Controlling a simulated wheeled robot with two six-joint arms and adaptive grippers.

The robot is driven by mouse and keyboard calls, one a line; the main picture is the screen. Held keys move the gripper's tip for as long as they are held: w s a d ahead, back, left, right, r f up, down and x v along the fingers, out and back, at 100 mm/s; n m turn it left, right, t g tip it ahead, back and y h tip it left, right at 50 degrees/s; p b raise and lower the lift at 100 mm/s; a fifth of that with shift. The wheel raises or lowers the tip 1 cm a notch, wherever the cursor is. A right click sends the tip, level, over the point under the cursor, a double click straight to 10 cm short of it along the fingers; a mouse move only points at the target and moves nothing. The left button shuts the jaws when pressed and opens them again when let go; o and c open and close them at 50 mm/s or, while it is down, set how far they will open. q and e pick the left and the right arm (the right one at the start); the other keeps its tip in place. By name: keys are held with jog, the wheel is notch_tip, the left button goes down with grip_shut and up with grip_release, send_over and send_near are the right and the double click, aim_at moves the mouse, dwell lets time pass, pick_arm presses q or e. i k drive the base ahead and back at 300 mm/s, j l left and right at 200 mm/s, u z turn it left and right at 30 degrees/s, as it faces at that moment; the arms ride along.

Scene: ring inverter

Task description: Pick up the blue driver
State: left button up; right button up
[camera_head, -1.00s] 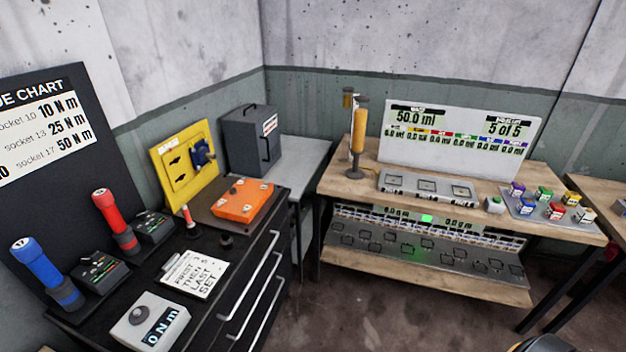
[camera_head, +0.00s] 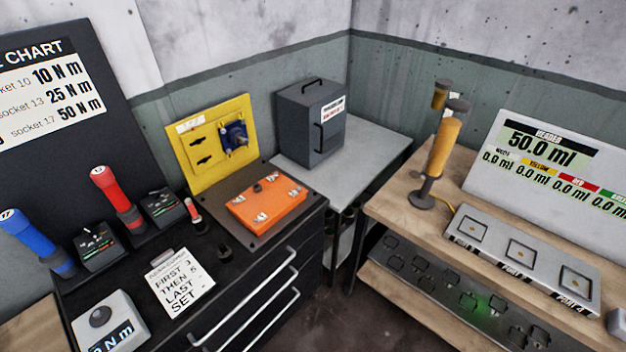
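The blue driver (camera_head: 32,238) stands tilted on the left end of the black tool cabinet's top, at the left edge of the head view. Its blue handle leans up and left, and its dark lower end sits beside a small black box with lit marks (camera_head: 97,246). The red driver (camera_head: 115,197) stands tilted in the same way to its right, beside a second such box (camera_head: 163,207). Neither of my grippers shows in the head view.
A white card (camera_head: 181,281), a grey display box (camera_head: 108,322) and an orange block (camera_head: 267,201) share the cabinet top (camera_head: 232,278). A yellow panel (camera_head: 212,142) stands behind. A wooden bench (camera_head: 400,205) with a yellow dispenser is at right. Open floor lies between.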

aim_at(13, 221)
jog(key=u, duration=1.75)
jog(key=j+z, duration=0.15)
jog(key=j, duration=0.55)
jog(key=k+j+z, duration=0.1)
jog(key=j, duration=0.6)
